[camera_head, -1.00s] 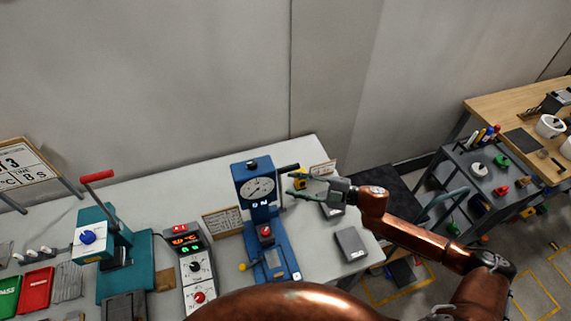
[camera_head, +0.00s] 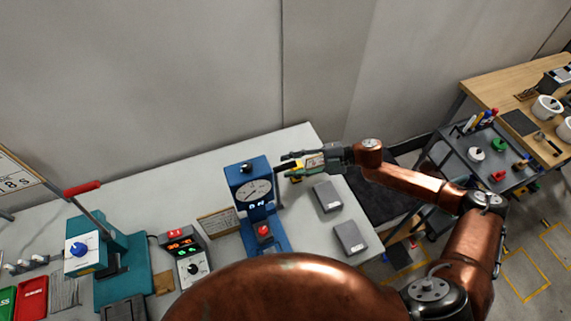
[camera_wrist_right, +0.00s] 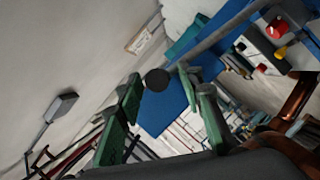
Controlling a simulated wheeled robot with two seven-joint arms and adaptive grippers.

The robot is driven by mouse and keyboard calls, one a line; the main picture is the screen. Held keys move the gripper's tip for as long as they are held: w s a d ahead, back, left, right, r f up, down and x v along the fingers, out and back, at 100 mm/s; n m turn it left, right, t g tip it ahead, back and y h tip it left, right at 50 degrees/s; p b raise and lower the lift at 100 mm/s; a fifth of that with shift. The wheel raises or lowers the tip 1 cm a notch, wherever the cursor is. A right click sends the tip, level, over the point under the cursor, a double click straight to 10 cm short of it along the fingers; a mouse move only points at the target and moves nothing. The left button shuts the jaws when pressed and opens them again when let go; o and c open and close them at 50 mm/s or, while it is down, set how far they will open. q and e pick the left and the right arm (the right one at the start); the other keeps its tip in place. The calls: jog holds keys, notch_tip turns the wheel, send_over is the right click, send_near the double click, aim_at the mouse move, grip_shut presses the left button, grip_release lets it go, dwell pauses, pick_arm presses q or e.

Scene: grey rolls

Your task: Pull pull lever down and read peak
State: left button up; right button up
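The blue tester (camera_head: 249,190) stands on the grey bench with a round white dial (camera_head: 254,190) and a small lit readout (camera_head: 257,205) that seems to read 0 N. My right gripper (camera_head: 290,163) is at the tester's upper right side, fingers pointing left, open. It covers most of the pull lever in the head view. In the right wrist view a round black lever end (camera_wrist_right: 157,79) shows between the open green-padded fingers, in front of the blue body; I cannot tell whether they touch it. My left gripper is not in view.
A teal press (camera_head: 120,262) with a red-tipped lever and a grey control box (camera_head: 190,262) stand left of the tester. Two grey blocks (camera_head: 350,237) lie to its right. A dark cart (camera_head: 480,160) is further right.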

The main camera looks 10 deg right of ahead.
jog(key=shift+w+a, duration=0.15)
jog(key=shift+a, duration=0.4)
jog(key=shift+a+f, duration=0.15)
jog(key=shift+a, duration=0.05)
jog(key=shift+a+f, duration=0.1)
jog(key=shift+a, duration=0.05)
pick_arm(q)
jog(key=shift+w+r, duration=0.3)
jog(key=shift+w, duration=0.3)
pick_arm(e)
grip_shut()
